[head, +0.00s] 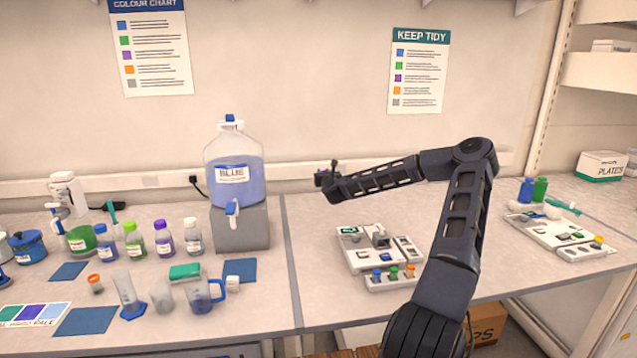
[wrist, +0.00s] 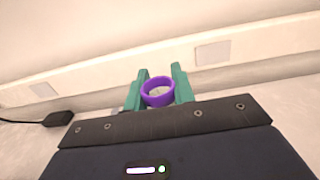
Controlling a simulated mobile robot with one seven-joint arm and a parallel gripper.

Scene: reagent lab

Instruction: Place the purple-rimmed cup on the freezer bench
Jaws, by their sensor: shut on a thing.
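The purple-rimmed cup (wrist: 158,101) is between the two green fingers of my gripper (wrist: 160,72) in the wrist view. I look at its open round rim; its lower body is hidden. In the head view my gripper (head: 327,178) is raised in front of the wall, above the back of the benches, and the cup cannot be made out there. The gripper is shut on the cup. No bench in view carries a freezer label, so I cannot tell which one is the freezer bench.
A blue carboy (head: 234,172) stands on a grey block (head: 241,230) left of my gripper. Bottles, beakers and a blue jug (head: 203,297) crowd the left bench. A white device (head: 353,262) sits on the middle bench, another (head: 560,238) at right. Bare bench (head: 318,225) lies below my gripper.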

